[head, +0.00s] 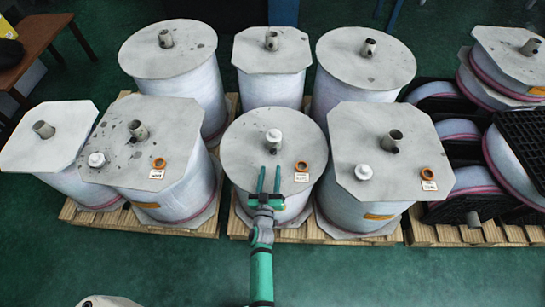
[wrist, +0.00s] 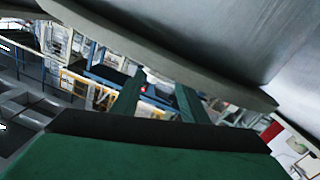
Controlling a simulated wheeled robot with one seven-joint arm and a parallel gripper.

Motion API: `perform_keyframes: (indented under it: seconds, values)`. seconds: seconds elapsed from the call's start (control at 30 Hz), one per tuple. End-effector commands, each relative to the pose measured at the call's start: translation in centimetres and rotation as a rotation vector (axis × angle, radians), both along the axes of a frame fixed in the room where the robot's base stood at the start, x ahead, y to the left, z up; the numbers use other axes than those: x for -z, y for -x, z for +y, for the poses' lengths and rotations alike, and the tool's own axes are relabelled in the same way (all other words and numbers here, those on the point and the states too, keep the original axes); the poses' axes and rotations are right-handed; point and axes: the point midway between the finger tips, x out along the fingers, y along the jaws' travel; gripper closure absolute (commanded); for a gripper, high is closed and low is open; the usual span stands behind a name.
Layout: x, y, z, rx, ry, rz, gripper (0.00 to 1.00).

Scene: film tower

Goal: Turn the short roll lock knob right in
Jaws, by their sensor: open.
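Three front rolls each carry a white knob on their grey lid: the left roll's knob (head: 96,160), the middle roll's knob (head: 273,137) and the right roll's knob (head: 363,172). I cannot tell which one is the short roll's lock knob, nor how far in any knob sits. My gripper (head: 269,172) is open and empty over the front part of the middle roll's lid (head: 240,145). Its tips point toward the middle knob, apart from it. In the wrist view my gripper (wrist: 160,88) shows two spread green fingers; no knob is visible there.
Orange rings with labels lie on the front lids, one ring (head: 302,166) just right of my gripper. Grey metal stubs, like this one (head: 391,140), rise from other lids. Black pallets (head: 525,150) stand at right. Green floor (head: 370,275) is free in front of the wooden pallets (head: 160,225).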

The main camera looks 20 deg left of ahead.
Motion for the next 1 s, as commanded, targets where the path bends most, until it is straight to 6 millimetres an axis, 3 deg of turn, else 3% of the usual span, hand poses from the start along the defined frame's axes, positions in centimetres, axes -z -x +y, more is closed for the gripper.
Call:
perform_keyframes:
  seconds: [0.2, 0.4, 0.87, 0.9, 1.0]
  values:
    - [0.0, -3.8, 0.9, 0.000, -0.001, -0.001, 0.60]
    - [0.0, -6.2, 1.4, 0.000, 0.000, 0.000, 0.60]
    - [0.0, -7.4, 1.6, 0.000, -0.001, 0.001, 0.60]
    - [0.0, -7.4, 1.6, 0.000, -0.001, 0.001, 0.62]
    - [0.0, -7.4, 1.6, 0.000, -0.001, 0.001, 0.86]
